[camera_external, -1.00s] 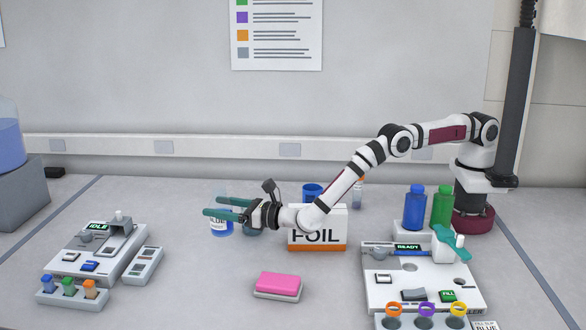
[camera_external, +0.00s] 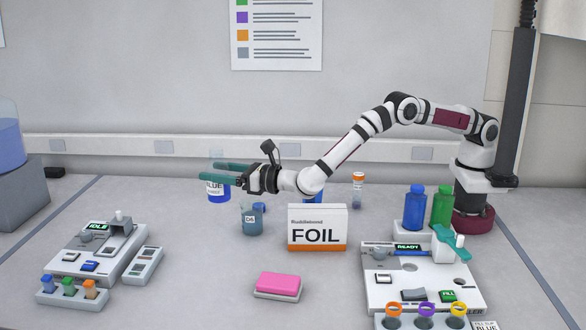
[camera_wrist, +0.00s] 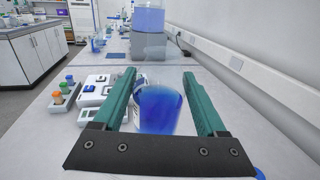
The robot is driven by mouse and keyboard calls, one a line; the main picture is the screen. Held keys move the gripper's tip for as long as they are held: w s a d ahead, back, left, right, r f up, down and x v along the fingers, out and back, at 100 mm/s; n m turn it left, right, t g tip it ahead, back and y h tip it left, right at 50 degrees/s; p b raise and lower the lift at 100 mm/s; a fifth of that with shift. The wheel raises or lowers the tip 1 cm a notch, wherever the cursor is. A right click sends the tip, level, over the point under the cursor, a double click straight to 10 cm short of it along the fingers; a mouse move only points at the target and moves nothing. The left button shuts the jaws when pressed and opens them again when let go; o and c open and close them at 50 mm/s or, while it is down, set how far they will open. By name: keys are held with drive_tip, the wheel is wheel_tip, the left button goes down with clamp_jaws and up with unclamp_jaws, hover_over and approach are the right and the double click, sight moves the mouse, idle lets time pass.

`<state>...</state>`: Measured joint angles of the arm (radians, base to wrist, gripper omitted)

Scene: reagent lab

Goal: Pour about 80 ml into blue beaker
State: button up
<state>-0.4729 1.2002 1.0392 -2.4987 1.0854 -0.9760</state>
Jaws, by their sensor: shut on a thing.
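My gripper (camera_external: 208,173) is shut on a clear glass beaker labelled BLUE (camera_external: 218,192), which holds blue liquid. The beaker looks upright and raised off the table in the external view. In the wrist view the beaker (camera_wrist: 158,112) sits between the two green fingers of my gripper (camera_wrist: 158,76), its liquid dark blue. A beaker labelled D6 (camera_external: 251,220) with teal liquid stands on the table, below and right of the held one. A blue vessel (camera_external: 313,197) stands behind the FOIL box, partly hidden by my arm and the box.
The FOIL box (camera_external: 317,232) stands mid-table. A small blue object (camera_external: 259,207) lies behind the D6 beaker. An orange-capped vial (camera_external: 358,190) stands further back. A pink sponge (camera_external: 278,283) lies in front. Machines stand left (camera_external: 98,250) and right (camera_external: 423,275).

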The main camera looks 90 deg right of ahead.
drive_tip(key=s+d+m+g+h, duration=0.45)
drive_tip(key=s+d+h, duration=0.2)
drive_tip(key=d, duration=0.25)
drive_tip(key=s+d+m+g+h, duration=0.45)
drive_tip(key=s+d, duration=0.25)
drive_tip(key=d, duration=0.2)
drive_tip(key=shift+t, duration=0.5)
drive_tip(key=f, duration=0.5)
drive_tip(key=shift+d+f, duration=0.25)
drive_tip(key=shift+f, duration=0.1)
drive_tip(key=shift+d+m, duration=0.1)
drive_tip(key=shift+m, duration=0.2)
drive_tip(key=shift+s+d+r+m, duration=0.1)
drive_tip(key=shift+s+d+m, duration=0.2)
drive_tip(key=shift+m, duration=1.85)
drive_tip(key=shift+s+d+f+m, duration=0.1)
drive_tip(key=shift+s+m, duration=0.3)
drive_tip(key=shift+m, duration=1.8)
drive_tip(key=shift+s+d+r+m, duration=0.1)
drive_tip(key=shift+s+d+m, duration=0.2)
drive_tip(key=shift+m, duration=1.85)
